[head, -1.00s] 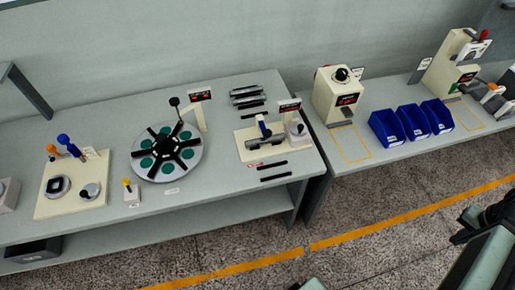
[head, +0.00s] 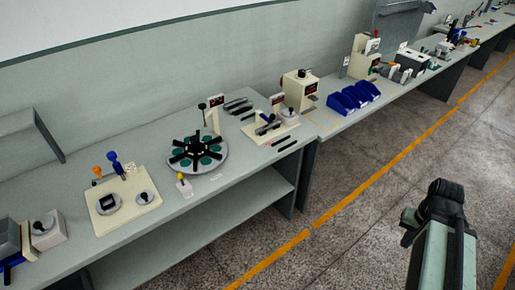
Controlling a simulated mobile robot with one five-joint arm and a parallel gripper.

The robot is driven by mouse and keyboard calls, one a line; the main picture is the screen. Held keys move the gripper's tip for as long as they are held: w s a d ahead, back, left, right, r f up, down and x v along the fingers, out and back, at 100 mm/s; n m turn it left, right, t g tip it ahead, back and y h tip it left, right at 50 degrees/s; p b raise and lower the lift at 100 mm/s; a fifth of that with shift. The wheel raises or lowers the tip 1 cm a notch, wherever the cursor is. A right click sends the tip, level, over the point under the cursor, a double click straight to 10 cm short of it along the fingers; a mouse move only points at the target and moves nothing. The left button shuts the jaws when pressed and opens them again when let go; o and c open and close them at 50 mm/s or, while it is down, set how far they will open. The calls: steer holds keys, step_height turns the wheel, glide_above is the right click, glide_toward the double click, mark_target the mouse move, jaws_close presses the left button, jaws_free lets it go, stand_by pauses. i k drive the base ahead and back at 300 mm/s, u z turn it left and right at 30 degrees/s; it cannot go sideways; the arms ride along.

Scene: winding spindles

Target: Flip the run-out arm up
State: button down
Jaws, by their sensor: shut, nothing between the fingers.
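The run-out arm is too small to pick out with certainty. One candidate is the small blue-handled lever (head: 266,118) on a cream fixture (head: 284,133) at the right end of the near bench. Another cream fixture (head: 104,221) at the left has a blue-knobbed lever (head: 115,164) and an orange-knobbed lever (head: 97,171), both raised, with two round grey parts on its plate. My gripper (head: 408,228) is at the dark end of my arm, low at the right over the floor. It looks shut and empty, well apart from the bench; its fingers are hard to make out.
A round indexing table (head: 223,163) with green pads stands mid-bench, a small yellow-knobbed post (head: 183,184) before it. Blue bins (head: 342,106) and a cream machine (head: 299,88) are on the farther bench. The floor (head: 345,240) in front is clear, with a yellow line.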

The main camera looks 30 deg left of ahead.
mark_target(272, 117)
steer(key=k, duration=0.4)
steer(key=u, duration=1.85)
steer(key=i, duration=2)
steer(key=z, duration=0.05)
